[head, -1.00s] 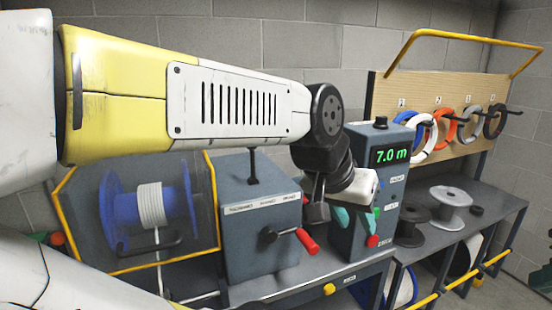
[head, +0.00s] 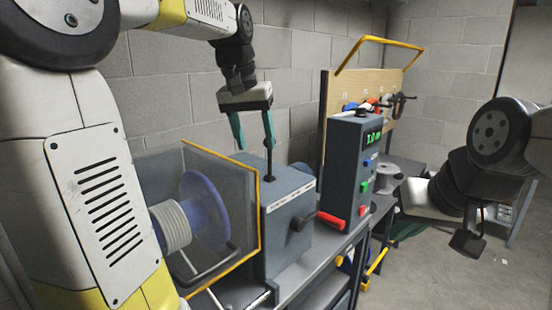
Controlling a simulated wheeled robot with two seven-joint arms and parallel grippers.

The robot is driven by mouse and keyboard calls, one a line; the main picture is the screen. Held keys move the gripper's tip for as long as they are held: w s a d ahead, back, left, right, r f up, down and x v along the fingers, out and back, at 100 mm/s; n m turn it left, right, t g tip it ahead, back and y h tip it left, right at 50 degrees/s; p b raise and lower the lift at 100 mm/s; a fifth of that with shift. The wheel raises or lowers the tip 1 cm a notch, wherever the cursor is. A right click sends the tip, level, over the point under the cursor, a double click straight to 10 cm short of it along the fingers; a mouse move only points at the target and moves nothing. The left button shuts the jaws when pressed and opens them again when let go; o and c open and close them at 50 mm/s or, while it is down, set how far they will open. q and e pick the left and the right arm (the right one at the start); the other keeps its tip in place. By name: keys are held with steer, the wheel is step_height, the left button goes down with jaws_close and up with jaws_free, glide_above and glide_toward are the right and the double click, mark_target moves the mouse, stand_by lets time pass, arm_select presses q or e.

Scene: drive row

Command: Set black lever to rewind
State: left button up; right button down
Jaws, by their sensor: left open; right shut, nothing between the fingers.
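The black lever (head: 269,160) stands roughly upright on top of the grey box (head: 286,231), as a thin rod. A white label strip (head: 290,196) runs along the box's top edge; its words are too small to read. My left gripper (head: 256,146) points down above the box from the upper left. Its teal fingers are open, and the lever's upper part shows beside the right-hand finger. I cannot tell if they touch. My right gripper (head: 406,232) is at the right, away from the lever. It is shut and empty, partly hidden by its own wrist.
A red-handled crank (head: 331,221) juts from the box's front. A clear guard with a yellow frame (head: 258,215) covers a blue spool (head: 205,214) on the left. A meter tower (head: 348,165) with a green display stands right of the box. Open floor lies at the right.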

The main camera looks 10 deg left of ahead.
arm_select(q)
steer(key=w+g, duration=0.1)
steer(key=w, duration=0.7)
steer(key=g+y, duration=0.1)
steer(key=g, duration=0.1)
glide_above(270, 180)
steer(key=f, duration=0.2)
steer(key=shift+w+a+f, duration=0.15)
steer(key=shift+w+f, duration=0.15)
steer(key=shift+f, duration=0.05)
step_height(270, 180, down, 8)
steer(key=shift+w+r, duration=0.1)
jaws_close()
stand_by(0.5)
